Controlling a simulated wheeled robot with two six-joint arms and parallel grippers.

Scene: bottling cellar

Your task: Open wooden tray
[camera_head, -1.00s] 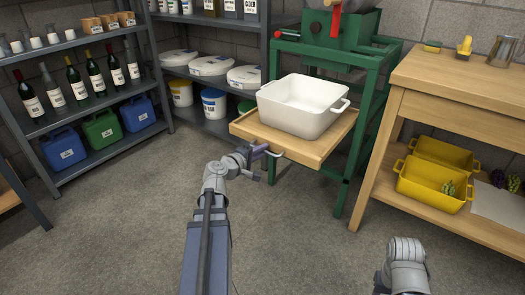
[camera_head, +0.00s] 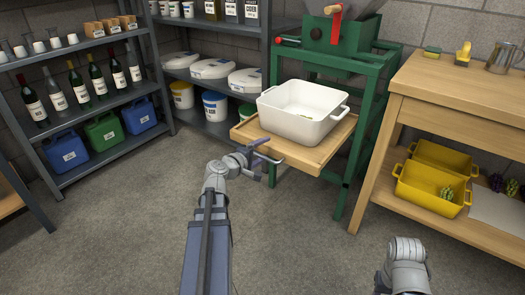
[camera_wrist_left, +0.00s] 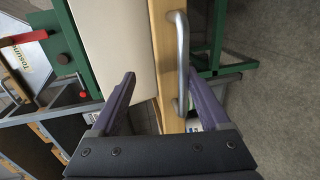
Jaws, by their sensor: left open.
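The wooden tray (camera_head: 308,160) sticks out at the front of the green stand, with a white tub (camera_head: 302,118) on it. A metal bar handle (camera_head: 270,157) is on its front face. It also shows in the left wrist view (camera_wrist_left: 182,62). My left gripper (camera_head: 258,158) is at the handle. In the left wrist view the gripper (camera_wrist_left: 161,78) is open, with a finger on each side of the tray's front and the handle nearer the right finger. I cannot tell whether either finger touches it. My right gripper is out of view; only part of my right arm shows.
The green stand (camera_head: 368,120) rises behind and beside the tray. A wooden table (camera_head: 450,95) with yellow crates (camera_head: 430,190) below stands at right. Shelves (camera_head: 90,110) with bottles and canisters line the left. The floor (camera_head: 120,215) in front of the shelves is clear.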

